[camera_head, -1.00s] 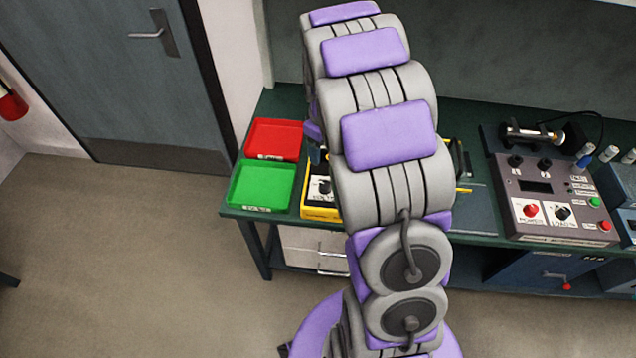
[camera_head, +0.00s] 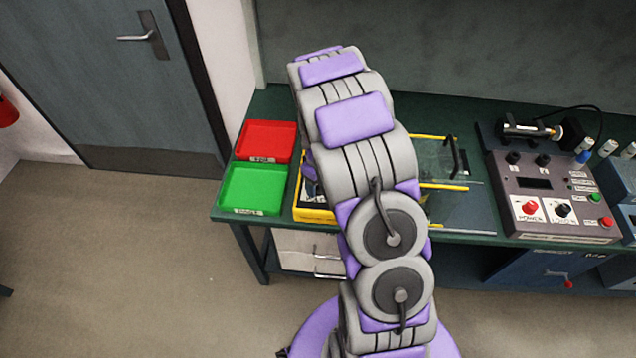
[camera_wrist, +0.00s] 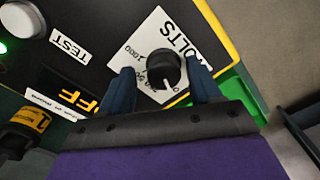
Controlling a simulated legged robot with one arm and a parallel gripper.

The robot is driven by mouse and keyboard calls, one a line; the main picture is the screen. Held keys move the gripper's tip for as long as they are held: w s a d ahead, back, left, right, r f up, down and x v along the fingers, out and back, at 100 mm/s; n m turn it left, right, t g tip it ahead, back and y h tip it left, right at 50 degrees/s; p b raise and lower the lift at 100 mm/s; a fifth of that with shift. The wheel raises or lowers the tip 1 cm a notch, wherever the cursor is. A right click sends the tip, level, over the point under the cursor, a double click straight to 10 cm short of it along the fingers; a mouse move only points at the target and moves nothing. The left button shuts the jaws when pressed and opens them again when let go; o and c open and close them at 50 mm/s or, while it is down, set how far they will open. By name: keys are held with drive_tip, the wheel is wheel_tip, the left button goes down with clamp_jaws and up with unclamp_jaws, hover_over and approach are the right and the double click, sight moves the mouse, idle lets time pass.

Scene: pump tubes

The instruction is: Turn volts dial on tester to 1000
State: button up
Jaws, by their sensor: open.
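The tester (camera_head: 314,215) is a yellow-edged box on the bench, mostly hidden behind my arm in the head view. In the wrist view its black panel (camera_wrist: 105,22) fills the upper part. The black volts dial (camera_wrist: 163,70) sits on a white label (camera_wrist: 178,38) reading VOLTS, with 1000 and other partly covered numbers. The dial's white mark points toward the bottom of the picture, away from 1000. My gripper (camera_wrist: 161,72) is open, with one dark blue finger on each side of the dial. I cannot tell whether the fingers touch it. The gripper is hidden in the head view.
A white button (camera_wrist: 20,19) marked TEST and a lit green lamp are on the panel. A red tray (camera_head: 267,141) and a green tray (camera_head: 253,188) stand left of the tester. A clear case (camera_head: 437,160) and a grey control box (camera_head: 548,195) are to the right.

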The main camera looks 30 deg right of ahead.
drive_tip(key=shift+d, duration=0.1)
drive_tip(key=shift+a, duration=0.5)
drive_tip(key=shift+c, duration=1.4)
drive_tip(key=shift+d, duration=0.15)
drive_tip(key=c, duration=0.8)
drive_tip(key=shift+o, duration=0.2)
